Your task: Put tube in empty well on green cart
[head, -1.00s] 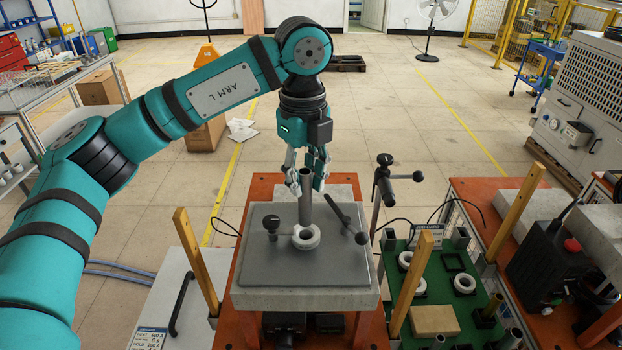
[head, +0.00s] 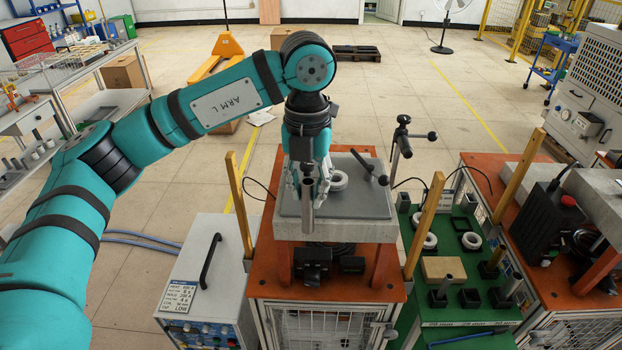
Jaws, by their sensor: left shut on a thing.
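My left gripper (head: 308,184) is shut on a grey metal tube (head: 307,218). The tube hangs upright near the front edge of the grey plate on the orange-topped stand. The green cart (head: 409,268) stands to the right of that stand. On its front row, one black square well (head: 469,299) looks empty. The wells on either side of it hold tubes, a left grey tube (head: 444,286) and a right grey tube (head: 510,283). My right gripper is not in view.
A white ring (head: 338,181) lies on the plate, partly behind the gripper. A black clamp post (head: 403,140) rises at the plate's right. Wooden posts (head: 431,212) flank the stand. The cart also carries white rings (head: 472,240) and a tan block (head: 443,269).

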